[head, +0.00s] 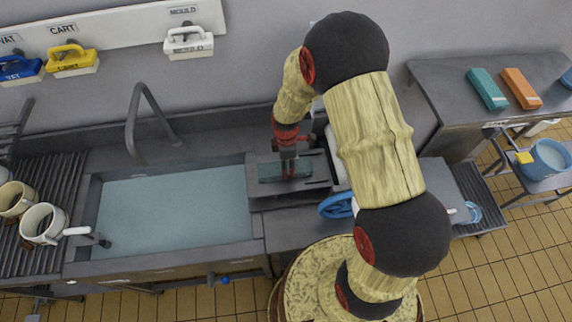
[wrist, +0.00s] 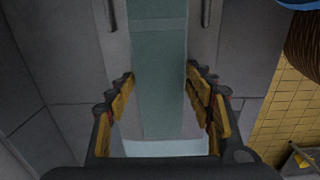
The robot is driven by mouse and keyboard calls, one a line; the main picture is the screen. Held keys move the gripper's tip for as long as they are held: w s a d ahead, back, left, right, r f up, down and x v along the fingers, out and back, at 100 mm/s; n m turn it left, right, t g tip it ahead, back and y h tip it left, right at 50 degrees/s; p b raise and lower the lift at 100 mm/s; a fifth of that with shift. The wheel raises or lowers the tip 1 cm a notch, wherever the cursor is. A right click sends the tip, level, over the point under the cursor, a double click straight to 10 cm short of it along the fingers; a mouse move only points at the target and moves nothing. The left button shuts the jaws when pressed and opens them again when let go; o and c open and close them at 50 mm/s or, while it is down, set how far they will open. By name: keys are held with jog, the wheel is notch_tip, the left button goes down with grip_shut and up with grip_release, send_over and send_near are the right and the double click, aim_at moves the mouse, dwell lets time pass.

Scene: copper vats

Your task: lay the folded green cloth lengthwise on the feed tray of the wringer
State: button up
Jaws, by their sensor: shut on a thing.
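My gripper (head: 290,163) reaches down over the feed tray (head: 290,189) of the wringer, between the sink and the rollers. It is shut on the folded green cloth (head: 269,172), whose ends show on both sides of the fingers. In the wrist view the cloth (wrist: 160,95) runs as a long strip between the two fingers (wrist: 160,78), in line with the tray's length. The cloth lies within the tray's outline; whether it touches the tray floor I cannot tell. The wringer's blue handwheel (head: 336,206) shows beside my arm, which hides much of the wringer.
A water-filled sink (head: 175,208) with a tall tap (head: 140,115) lies left of the tray. White mugs (head: 42,222) stand on the ribbed drainer. A side table at right holds a teal block (head: 487,88) and an orange one (head: 521,88). A blue bucket (head: 549,158) stands nearby.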

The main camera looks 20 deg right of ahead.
jog(key=o, duration=1.2)
jog(key=shift+o, duration=0.6)
jog(key=shift+f, duration=0.1)
notch_tip(320, 180, up, 22)
jog(key=s+m+t, duration=0.1)
jog(key=s+m, duration=0.1)
jog(key=m, duration=0.2)
jog(key=s+r+m+t, duration=0.4)
jog(key=s+r+m, duration=0.7)
jog(key=s+r, duration=0.5)
jog(key=shift+s+r+m+t, duration=0.3)
jog(key=shift+s+m, duration=0.1)
jog(key=shift+s, duration=0.35)
